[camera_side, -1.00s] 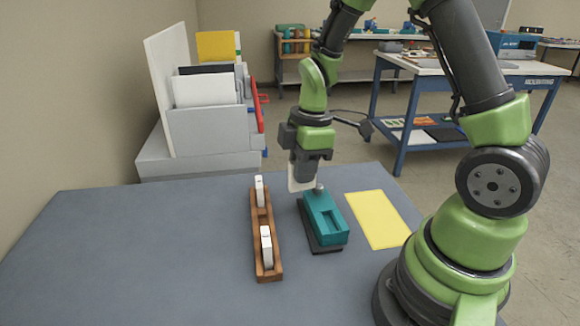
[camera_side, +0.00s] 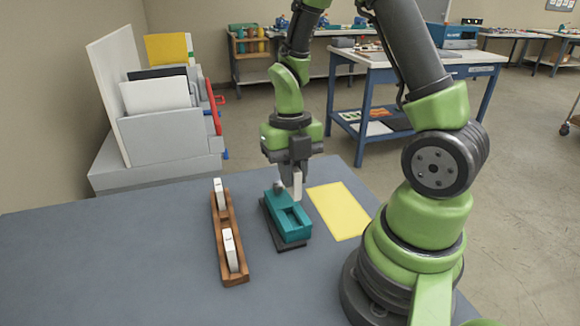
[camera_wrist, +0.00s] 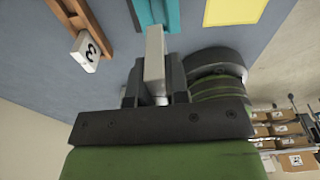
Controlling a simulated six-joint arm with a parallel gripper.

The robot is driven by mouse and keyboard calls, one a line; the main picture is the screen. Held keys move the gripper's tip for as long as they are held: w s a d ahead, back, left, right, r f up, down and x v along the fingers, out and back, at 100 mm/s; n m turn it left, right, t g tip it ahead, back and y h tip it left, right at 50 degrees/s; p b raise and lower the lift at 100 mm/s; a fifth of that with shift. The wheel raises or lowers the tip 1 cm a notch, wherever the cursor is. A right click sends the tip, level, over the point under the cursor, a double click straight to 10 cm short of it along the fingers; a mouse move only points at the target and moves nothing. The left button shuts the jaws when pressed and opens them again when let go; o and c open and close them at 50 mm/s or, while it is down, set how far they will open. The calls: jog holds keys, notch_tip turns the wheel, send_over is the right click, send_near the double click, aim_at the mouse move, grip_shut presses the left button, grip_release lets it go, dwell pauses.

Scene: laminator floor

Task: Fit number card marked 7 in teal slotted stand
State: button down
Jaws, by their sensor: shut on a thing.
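My gripper (camera_side: 291,168) points down over the far part of the teal slotted stand (camera_side: 290,230), shut on a white card (camera_side: 297,187). The card is upright and seen nearly edge-on. No number shows on it. Its lower end is close above the stand's top; I cannot tell whether they touch. The stand has a rectangular opening in its top and sits on a dark base. In the wrist view, the held card (camera_wrist: 155,52) stands between the fingers, with part of the teal stand (camera_wrist: 172,14) beyond it.
A brown wooden rack (camera_side: 226,240) left of the stand holds two white cards; one, marked 3 (camera_wrist: 86,54), shows in the wrist view. A yellow sheet (camera_side: 339,210) lies right of the stand. A grey holder (camera_side: 165,137) stands behind the table's left side. The left tabletop is clear.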

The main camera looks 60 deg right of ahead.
aim_at(293, 194)
jog(key=shift+f, duration=2.4)
jog(key=shift+f, duration=1.2)
dwell(1.8)
jog(key=c, duration=0.7)
grip_release()
jog(key=shift+r, duration=3.8)
